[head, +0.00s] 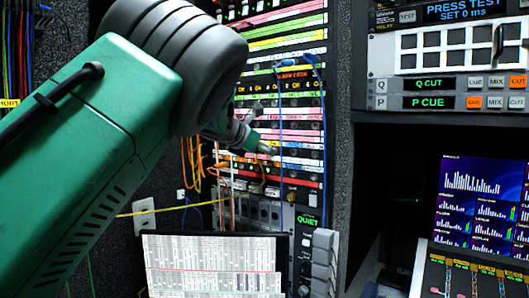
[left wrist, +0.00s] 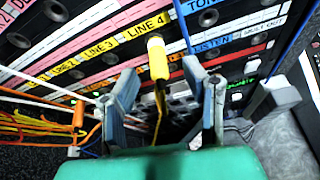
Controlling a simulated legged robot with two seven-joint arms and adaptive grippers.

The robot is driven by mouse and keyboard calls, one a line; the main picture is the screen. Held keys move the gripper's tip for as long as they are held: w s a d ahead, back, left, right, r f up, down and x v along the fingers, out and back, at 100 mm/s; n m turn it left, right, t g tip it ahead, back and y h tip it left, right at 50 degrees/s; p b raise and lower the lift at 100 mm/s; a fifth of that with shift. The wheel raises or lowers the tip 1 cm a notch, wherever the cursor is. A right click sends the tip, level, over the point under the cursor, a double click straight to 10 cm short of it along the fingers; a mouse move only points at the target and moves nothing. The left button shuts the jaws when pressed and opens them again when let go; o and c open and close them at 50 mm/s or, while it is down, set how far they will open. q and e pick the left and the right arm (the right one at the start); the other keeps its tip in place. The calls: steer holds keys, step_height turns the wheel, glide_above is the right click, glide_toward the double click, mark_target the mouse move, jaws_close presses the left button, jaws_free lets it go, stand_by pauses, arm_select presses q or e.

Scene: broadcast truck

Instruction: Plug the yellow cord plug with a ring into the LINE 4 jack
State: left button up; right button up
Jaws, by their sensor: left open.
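The yellow plug (left wrist: 158,60) stands at the jack position below the LINE 4 label (left wrist: 146,24) in the left wrist view. Its pale far end meets the panel there, but I cannot tell how deep it sits. Its yellow cord (left wrist: 158,105) hangs down from it. A ring on the plug cannot be made out clearly. My left gripper (left wrist: 162,80) is open, with one finger on each side of the plug and gaps between. In the head view my left gripper (head: 250,138) is at the patch panel, its tips partly hidden by my arm.
The patch panel (head: 285,110) carries several coloured label strips. An orange plug (left wrist: 78,114) and white cords lie left of the gripper, and a blue cable (left wrist: 181,25) passes close on the right. A printed sheet (head: 215,265) stands below the panel.

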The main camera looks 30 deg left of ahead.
arm_select(q)
steer(key=v, duration=1.1)
steer(key=shift+f, duration=0.1)
step_height(320, 180, down, 23)
steer(key=d+n+g+b, duration=0.2)
steer(key=d+n, duration=0.1)
steer(key=n, duration=0.6)
steer(key=s+d+f+n+g+b, duration=0.15)
steer(key=s+f+n, duration=0.4)
steer(key=f, duration=0.65)
steer(key=s+d+f+n+g+b, duration=0.15)
steer(key=s+f+n, duration=0.35)
steer(key=f, duration=0.7)
steer(key=s+d+f+n+g+b, duration=0.1)
steer(key=s+d+f+n+g, duration=0.25)
steer(key=s+f+n, duration=0.75)
steer(key=s+d+f+n+g, duration=0.1)
steer(key=s+f+n, duration=0.1)
steer(key=s, duration=0.4)
steer(key=s+d+f+n+g+b, duration=0.1)
steer(key=s+d+f+n+g, duration=0.1)
steer(key=s+f, duration=0.3)
steer(key=s+d+f+n+g+b, duration=0.1)
steer(key=s+f+n, duration=0.2)
steer(key=s, duration=0.6)
steer(key=shift+s+d+n, duration=0.2)
steer(key=shift+d+n, duration=0.15)
steer(key=shift+d, duration=0.05)
